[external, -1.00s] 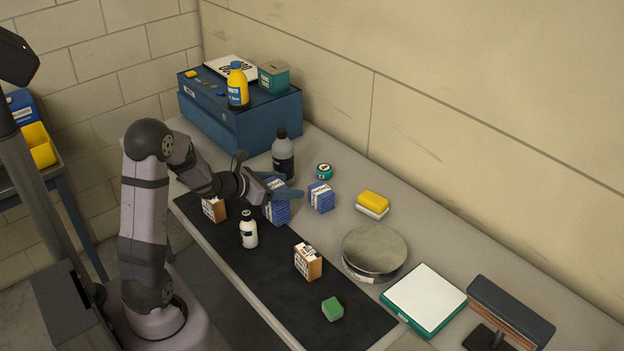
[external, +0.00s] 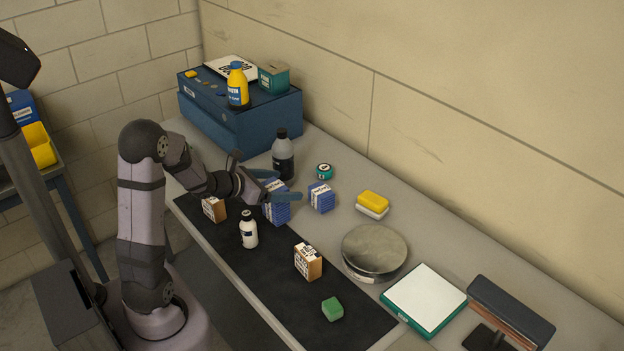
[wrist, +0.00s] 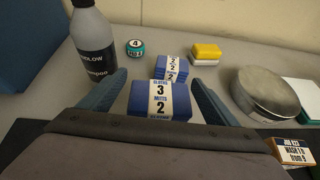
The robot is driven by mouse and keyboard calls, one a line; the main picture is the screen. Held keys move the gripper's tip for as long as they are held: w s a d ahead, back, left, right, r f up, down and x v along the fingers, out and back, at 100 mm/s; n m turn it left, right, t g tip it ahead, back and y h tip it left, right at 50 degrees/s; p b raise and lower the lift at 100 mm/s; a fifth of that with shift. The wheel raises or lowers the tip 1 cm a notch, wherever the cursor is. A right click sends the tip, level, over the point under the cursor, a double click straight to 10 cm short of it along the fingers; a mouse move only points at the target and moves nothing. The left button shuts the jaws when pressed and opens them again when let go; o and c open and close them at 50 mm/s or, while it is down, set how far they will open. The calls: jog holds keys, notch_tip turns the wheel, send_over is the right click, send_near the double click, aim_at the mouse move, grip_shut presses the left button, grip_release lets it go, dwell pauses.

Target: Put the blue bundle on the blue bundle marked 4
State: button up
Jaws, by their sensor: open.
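A blue bundle with a white label reading 3 and 2 (wrist: 140,101) lies between my gripper's fingers in the wrist view. In the external view the blue pile there (external: 277,213) looks tall, perhaps two bundles stacked; the fingers partly cover it. My gripper (external: 284,185) is open, its blue fingers on either side of the upper part with visible gaps in the wrist view (wrist: 162,98). A second, lower blue bundle (external: 321,198) stands to the right, farther back; its label shows 2s in the wrist view (wrist: 172,69). I cannot read a 4 on any bundle.
A grey bottle (external: 283,156) and a teal tin marked 4 (external: 324,171) stand behind. A white bottle (external: 248,230) and brown boxes (external: 308,262) stand on the black mat (external: 280,284). A yellow sponge (external: 373,200) and round metal tin (external: 374,252) lie right.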

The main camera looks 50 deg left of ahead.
jog(key=v, duration=1)
jog(key=shift+s, duration=0.25)
jog(key=shift+r, duration=0.1)
